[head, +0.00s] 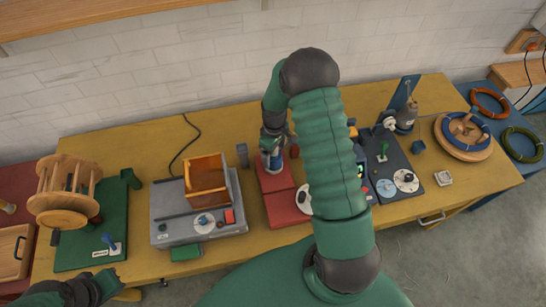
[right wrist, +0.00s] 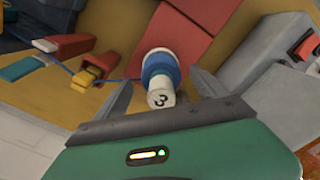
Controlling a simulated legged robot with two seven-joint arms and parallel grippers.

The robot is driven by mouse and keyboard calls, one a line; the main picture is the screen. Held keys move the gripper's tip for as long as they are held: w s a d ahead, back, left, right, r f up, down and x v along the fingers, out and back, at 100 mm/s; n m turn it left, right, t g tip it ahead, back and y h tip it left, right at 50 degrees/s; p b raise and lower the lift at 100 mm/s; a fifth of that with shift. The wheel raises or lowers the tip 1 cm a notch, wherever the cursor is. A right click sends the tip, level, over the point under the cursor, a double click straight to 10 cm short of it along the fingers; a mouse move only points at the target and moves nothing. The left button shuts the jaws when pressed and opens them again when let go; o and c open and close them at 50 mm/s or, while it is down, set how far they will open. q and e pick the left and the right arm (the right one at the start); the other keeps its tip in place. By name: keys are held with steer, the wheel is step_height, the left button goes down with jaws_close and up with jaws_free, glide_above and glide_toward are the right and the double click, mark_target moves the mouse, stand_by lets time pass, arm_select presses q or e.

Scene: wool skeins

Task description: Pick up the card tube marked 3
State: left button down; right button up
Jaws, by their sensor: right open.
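The card tube marked 3 (right wrist: 161,98) shows its white end with the number in the right wrist view, with a blue band and a wider white rim behind it. It stands over a red base (head: 288,211), and in the head view only a small blue and white part (head: 272,162) shows below my right gripper (head: 272,143). In the right wrist view the right gripper (right wrist: 162,88) is open, with one finger on either side of the tube; I cannot tell whether they touch it. My left gripper (head: 108,284) is low at the left, its jaws unclear.
A grey machine (head: 165,212) with an orange open box (head: 206,180) stands left of the red base. A wooden reel (head: 64,190) stands on a green board (head: 70,262) farther left. A dark board (head: 400,165) with dials lies to the right, near a blue ring (head: 463,139).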

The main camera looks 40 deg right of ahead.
mark_target(275, 156)
steer(key=f, duration=0.3)
steer(key=shift+d, duration=0.2)
steer(key=shift+w+a, duration=0.1)
steer(key=shift+a, duration=0.15)
steer(key=shift+a+r, duration=0.15)
steer(key=shift+a, duration=0.05)
steer(key=c, duration=0.5)
steer(key=shift+d, duration=0.2)
steer(key=c, duration=0.9)
